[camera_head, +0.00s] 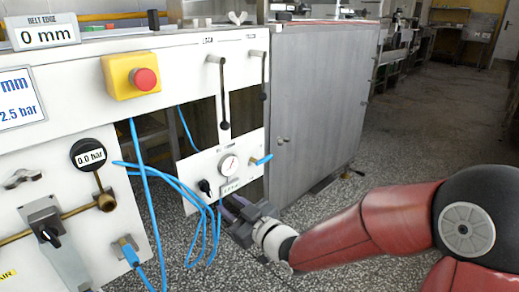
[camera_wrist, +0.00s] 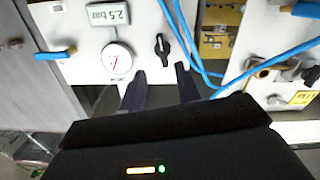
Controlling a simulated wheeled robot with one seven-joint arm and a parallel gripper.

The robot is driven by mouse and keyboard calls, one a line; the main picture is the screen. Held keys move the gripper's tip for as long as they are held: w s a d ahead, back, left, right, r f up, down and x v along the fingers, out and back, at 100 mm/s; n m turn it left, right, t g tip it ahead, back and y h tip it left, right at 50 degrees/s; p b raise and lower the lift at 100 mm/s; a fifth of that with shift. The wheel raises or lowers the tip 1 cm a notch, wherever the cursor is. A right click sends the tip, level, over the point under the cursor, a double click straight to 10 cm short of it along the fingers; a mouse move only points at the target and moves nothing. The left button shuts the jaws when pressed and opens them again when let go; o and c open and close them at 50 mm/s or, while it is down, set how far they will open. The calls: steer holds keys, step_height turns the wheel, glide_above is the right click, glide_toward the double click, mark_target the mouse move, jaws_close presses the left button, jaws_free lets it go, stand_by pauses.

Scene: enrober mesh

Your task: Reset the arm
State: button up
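My arm reaches in from the right in the head view, its red links running left to my gripper (camera_head: 236,207). The gripper is low in front of the small white regulator panel (camera_head: 238,150), beside loose blue hoses. In the wrist view my gripper (camera_wrist: 160,76) has its two dark fingers apart with nothing between them. A black knob (camera_wrist: 162,46) on the panel lies just beyond the fingertips, apart from them as far as I can tell. The knob also shows in the head view (camera_head: 205,187).
Blue hoses (camera_head: 172,182) hang close to the left of my gripper. A grey metal cabinet (camera_head: 320,100) stands right of the panel. A yellow box with a red button (camera_head: 132,76) is upper left. Speckled floor (camera_head: 420,130) is open at right.

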steer(key=s+d+r+m+h+p, duration=0.1)
steer(key=d+r+m+h+p, duration=0.15)
steer(key=d+h, duration=0.45)
steer(key=s+d+r+m+h+p, duration=0.2)
steer(key=d+r+h+p, duration=0.15)
steer(key=d, duration=0.65)
steer(key=s+d+r+m+g+h+p, duration=0.1)
steer(key=s+d, duration=0.4)
steer(key=s, duration=0.5)
steer(key=s+d+r+m+g+h+p, duration=0.1)
steer(key=s+d+r+m+g, duration=0.3)
steer(key=s, duration=0.5)
steer(key=shift+s+d+r+m+g+h+p, duration=0.2)
steer(key=shift+s+d+m+g+h+p, duration=0.4)
steer(key=shift+m, duration=0.65)
steer(key=shift+w+a+y, duration=0.1)
steer(key=shift+w+y, duration=0.15)
steer(key=shift+w, duration=0.05)
stand_by(0.9)
